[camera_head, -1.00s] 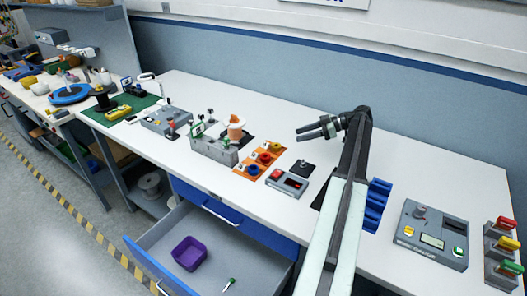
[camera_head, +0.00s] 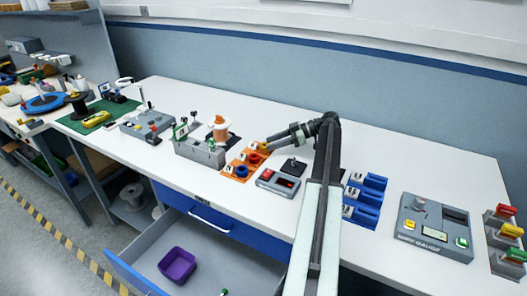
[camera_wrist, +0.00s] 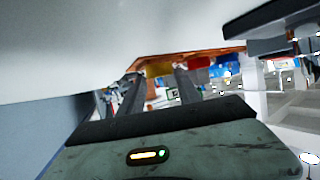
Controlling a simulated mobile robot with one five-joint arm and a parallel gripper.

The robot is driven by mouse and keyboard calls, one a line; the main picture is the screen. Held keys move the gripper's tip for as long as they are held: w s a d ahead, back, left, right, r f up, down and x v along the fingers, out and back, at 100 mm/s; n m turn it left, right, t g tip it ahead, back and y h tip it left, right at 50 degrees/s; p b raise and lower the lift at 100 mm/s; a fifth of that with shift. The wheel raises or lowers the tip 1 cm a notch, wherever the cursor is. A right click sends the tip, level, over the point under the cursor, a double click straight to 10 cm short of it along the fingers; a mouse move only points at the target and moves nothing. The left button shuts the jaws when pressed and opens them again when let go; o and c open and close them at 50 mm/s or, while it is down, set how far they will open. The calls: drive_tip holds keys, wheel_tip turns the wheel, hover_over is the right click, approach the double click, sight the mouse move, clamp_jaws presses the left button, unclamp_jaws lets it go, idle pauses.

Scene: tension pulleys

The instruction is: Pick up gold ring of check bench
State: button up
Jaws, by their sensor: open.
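An orange holder (camera_head: 232,171) on the long white bench carries a blue ring (camera_head: 241,171), a red ring (camera_head: 254,160) and, at its far end, a small gold ring (camera_head: 262,147). My gripper (camera_head: 270,143) is open and points left, with its fingertips close to the gold ring in the head view, partly overlapping it. Whether they touch it cannot be told. In the wrist view my gripper's two dark fingers (camera_wrist: 158,74) are apart, with nothing clearly held between them. Orange, yellow and red shapes lie beyond the fingertips, too blurred to name surely.
A grey fixture (camera_head: 200,152) with a copper spool (camera_head: 220,131) stands left of the holder. Blue blocks (camera_head: 370,190) and a wire gauge (camera_head: 432,228) are right. An open drawer (camera_head: 150,262) holds a purple bin (camera_head: 177,265).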

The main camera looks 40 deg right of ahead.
drive_tip(key=shift+x, duration=1.1)
clamp_jaws()
drive_tip(key=shift+r, duration=0.1)
drive_tip(key=shift+r+p, duration=0.55)
wheel_tip(320, 180, up, 3)
drive_tip(key=p, duration=0.3)
drive_tip(key=shift+s+r, duration=0.1)
drive_tip(key=s+a, duration=0.2)
drive_tip(key=a, duration=0.2)
drive_tip(key=s+a, duration=0.3)
drive_tip(key=a, duration=0.2)
drive_tip(key=s+a+p, duration=0.1)
drive_tip(key=s+a, duration=0.1)
drive_tip(key=a, duration=0.3)
drive_tip(key=shift+s+r, duration=0.35)
